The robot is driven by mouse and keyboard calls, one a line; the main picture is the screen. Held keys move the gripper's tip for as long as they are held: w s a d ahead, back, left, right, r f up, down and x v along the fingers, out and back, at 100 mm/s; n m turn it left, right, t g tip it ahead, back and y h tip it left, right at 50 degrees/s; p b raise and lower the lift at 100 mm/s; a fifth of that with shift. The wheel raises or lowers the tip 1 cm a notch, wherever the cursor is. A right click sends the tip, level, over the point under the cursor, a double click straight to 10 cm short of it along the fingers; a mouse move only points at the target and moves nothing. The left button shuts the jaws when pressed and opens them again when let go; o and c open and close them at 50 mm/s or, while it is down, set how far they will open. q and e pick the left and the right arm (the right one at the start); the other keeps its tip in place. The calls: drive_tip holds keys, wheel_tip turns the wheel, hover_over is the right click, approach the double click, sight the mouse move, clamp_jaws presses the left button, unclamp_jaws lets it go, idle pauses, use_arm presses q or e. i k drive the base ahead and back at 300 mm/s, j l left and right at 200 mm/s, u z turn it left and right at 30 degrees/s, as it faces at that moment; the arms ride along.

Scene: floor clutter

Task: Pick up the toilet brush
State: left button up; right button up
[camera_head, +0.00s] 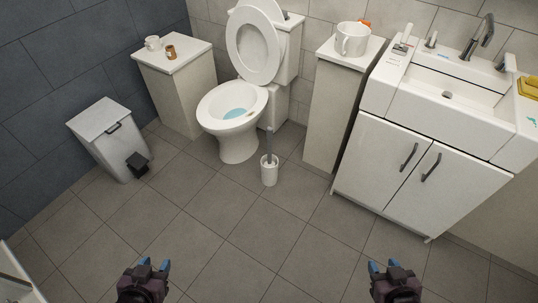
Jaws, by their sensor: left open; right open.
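The toilet brush (269,143) stands upright in a small white holder (269,174) on the tiled floor. Its grey handle sticks up out of the holder, and its head is hidden inside. The holder is just right of the toilet's foot. My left gripper (154,265) is open and empty at the bottom left of the head view. My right gripper (381,266) is open and empty at the bottom right. Both grippers are well apart from the brush, on the near side of it.
The toilet (238,140) stands behind the brush with its lid up. A white sink cabinet (415,178) and a narrow cabinet (336,108) stand to the right. A pedal bin (103,143) and a low cabinet (180,93) stand left. The floor (235,225) in front is clear.

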sight(269, 163)
drive_tip(key=i+j, duration=0.15)
drive_tip(key=j, duration=0.2)
drive_tip(key=i+j+z, duration=0.15)
drive_tip(key=j, duration=0.25)
drive_tip(key=i+j, duration=0.2)
drive_tip(key=j, duration=0.2)
drive_tip(key=i+j+z, duration=0.15)
drive_tip(key=j, duration=0.2)
drive_tip(key=i+j, duration=0.15)
drive_tip(key=j, duration=0.25)
drive_tip(key=i+j+z, duration=0.15)
drive_tip(key=j, duration=0.25)
drive_tip(key=i+j, duration=0.1)
drive_tip(key=j, duration=0.3)
drive_tip(key=z, duration=0.05)
